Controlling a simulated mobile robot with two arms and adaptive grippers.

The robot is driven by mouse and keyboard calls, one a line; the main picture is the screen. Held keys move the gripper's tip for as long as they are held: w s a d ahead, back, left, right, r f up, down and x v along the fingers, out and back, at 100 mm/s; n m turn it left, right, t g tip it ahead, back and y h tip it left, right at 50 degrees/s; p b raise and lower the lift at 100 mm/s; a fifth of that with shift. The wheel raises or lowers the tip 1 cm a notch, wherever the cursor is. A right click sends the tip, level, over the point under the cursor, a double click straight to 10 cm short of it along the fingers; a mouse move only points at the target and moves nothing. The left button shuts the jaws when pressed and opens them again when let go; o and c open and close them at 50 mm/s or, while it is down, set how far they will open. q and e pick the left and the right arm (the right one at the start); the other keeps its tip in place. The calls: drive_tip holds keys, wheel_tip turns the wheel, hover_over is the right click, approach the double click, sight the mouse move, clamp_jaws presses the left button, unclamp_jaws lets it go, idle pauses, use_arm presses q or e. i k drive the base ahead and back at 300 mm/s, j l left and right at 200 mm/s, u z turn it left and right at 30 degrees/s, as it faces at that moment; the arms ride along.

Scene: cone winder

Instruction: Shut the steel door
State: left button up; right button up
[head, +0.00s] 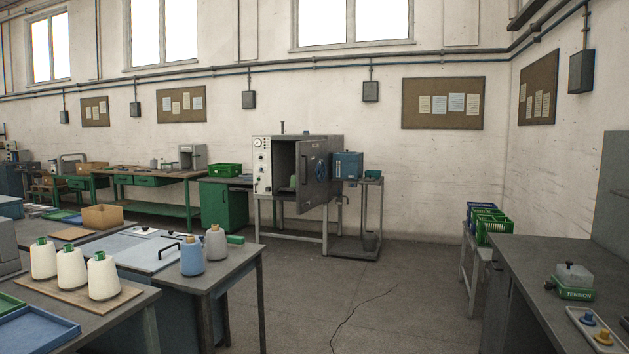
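The steel door (313,172) hangs open on a grey steel oven-like cabinet (262,168) across the room, near the back wall. The cabinet stands on a steel frame with legs. Neither of my grippers is in view.
A near table (228,263) with cones stands at left and centre. A grey bench (540,270) is at right. Open floor (400,290) lies between them, with a thin cable (362,306) on it. A stand with a blue box (348,165) is right of the cabinet.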

sight(309, 152)
drive_tip(key=i+j+z, duration=0.1)
drive_tip(key=i, duration=0.95)
drive_tip(key=i+l+z, duration=0.2)
drive_tip(key=i, duration=0.85)
drive_tip(key=i+j+z, duration=0.25)
drive_tip(key=i, duration=0.8)
drive_tip(key=i+u, duration=0.2)
drive_tip(key=i, duration=0.3)
drive_tip(key=i+u, duration=0.2)
drive_tip(key=i, duration=0.3)
drive_tip(key=i+l+u, duration=0.2)
drive_tip(key=i, duration=0.3)
drive_tip(key=i+l+u, duration=0.2)
drive_tip(key=i, duration=0.25)
drive_tip(key=j, duration=0.1)
